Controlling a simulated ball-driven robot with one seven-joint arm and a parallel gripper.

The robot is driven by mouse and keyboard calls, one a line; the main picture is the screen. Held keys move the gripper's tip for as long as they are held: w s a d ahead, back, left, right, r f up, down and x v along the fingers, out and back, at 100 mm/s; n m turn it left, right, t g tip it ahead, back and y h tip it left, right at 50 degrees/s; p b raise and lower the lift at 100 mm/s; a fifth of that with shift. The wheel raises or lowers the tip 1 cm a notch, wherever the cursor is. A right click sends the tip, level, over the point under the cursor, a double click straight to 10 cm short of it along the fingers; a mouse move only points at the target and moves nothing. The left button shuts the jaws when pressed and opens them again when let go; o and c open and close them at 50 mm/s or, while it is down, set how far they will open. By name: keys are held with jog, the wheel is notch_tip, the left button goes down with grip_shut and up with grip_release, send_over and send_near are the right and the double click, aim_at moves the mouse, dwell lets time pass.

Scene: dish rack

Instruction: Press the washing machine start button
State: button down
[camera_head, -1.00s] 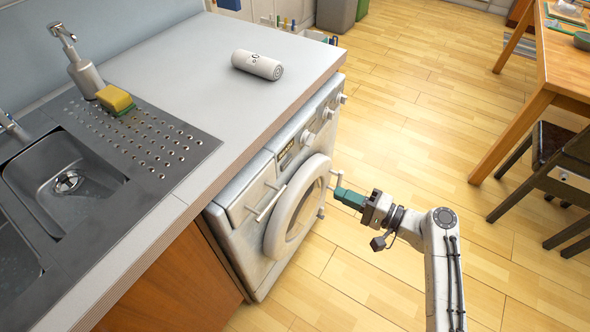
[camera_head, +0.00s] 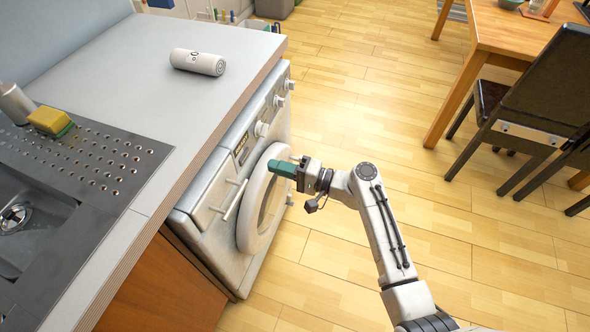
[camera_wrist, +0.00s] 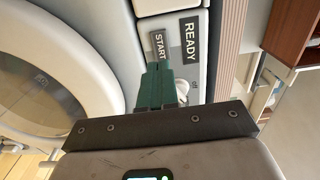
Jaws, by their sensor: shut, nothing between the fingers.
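The white washing machine (camera_head: 222,190) stands under the counter, with its round door (camera_head: 255,200) shut. In the wrist view, a START label (camera_wrist: 158,44) and a READY label (camera_wrist: 191,38) are on its panel. My gripper (camera_head: 272,164) has green fingers and is shut and empty in front of the machine, near the upper part of the door. In the wrist view, the gripper tips (camera_wrist: 155,66) overlap the panel just below the START label. The start button cannot be made out clearly and may be behind the fingers. I cannot tell whether the tips touch the panel.
Several knobs (camera_head: 262,128) and a drawer handle (camera_head: 234,200) stick out from the machine front. The counter (camera_head: 150,100) above holds a white rolled cylinder (camera_head: 198,62) and a sponge (camera_head: 49,121). A wooden table (camera_head: 500,30) and chairs (camera_head: 540,85) stand right. Open floor lies between.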

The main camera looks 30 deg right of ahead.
aim_at(246, 157)
jog(key=x, duration=0.6)
jog(key=shift+w+a, duration=0.1)
